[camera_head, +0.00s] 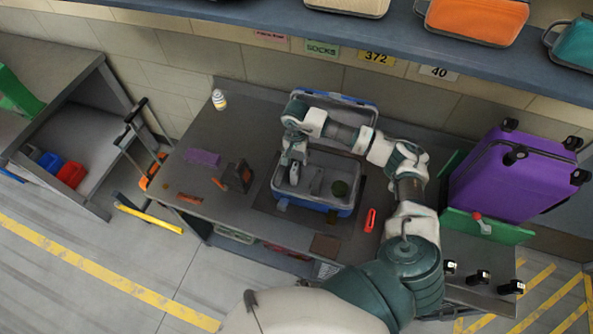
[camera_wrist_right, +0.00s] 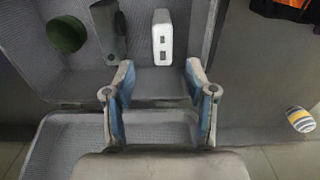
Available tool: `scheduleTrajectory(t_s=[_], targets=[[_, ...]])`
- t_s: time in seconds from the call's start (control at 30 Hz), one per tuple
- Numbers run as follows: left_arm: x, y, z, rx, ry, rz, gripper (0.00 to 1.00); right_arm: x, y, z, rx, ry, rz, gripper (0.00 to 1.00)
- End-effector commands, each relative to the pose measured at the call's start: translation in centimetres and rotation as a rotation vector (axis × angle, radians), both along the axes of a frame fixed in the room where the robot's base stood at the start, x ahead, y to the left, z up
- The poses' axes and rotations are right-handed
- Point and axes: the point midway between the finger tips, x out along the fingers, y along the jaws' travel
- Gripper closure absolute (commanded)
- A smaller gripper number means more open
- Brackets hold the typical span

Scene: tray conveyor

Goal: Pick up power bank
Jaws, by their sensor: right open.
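The power bank (camera_wrist_right: 163,38) is a white block with two dark ports on its end. It sits inside the open suitcase, ahead of my right fingertips in the right wrist view. The blue suitcase (camera_head: 342,210) with grey lining lies open on the table in the head view. My right gripper (camera_wrist_right: 159,76) is open and empty, its two fingers apart with the power bank beyond the gap. In the head view the right gripper (camera_head: 290,163) hangs over the left part of the suitcase, hiding some of it. My left gripper is not in view.
A dark green round item (camera_wrist_right: 67,35) and a dark grey item (camera_wrist_right: 108,30) lie in the suitcase left of the power bank. A purple item (camera_head: 203,157), a striped ball (camera_head: 219,99) and a red item (camera_head: 370,220) lie around the suitcase. A purple suitcase (camera_head: 515,175) stands right.

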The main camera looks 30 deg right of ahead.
Motion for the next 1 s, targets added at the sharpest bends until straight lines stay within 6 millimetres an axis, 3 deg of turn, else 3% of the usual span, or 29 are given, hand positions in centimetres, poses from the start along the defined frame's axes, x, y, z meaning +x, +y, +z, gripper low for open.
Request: scheduleTrajectory(t_s=[0.13, 0.43, 0.7, 1.0], targets=[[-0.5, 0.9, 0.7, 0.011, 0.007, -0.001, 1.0, 0.1, 0.3, -3.3, 0.0, 0.004, -0.001, 0.44], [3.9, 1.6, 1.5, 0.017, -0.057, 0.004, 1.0, -0.1, -0.2, -6.5, 0.004, 0.0, 0.0, 0.44], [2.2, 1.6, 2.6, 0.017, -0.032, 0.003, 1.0, -0.3, -0.3, -10.6, 0.005, 0.002, -0.002, 0.44], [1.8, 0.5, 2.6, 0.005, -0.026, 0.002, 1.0, -0.3, -0.1, -11.4, 0.003, -0.001, 0.0, 0.44]])
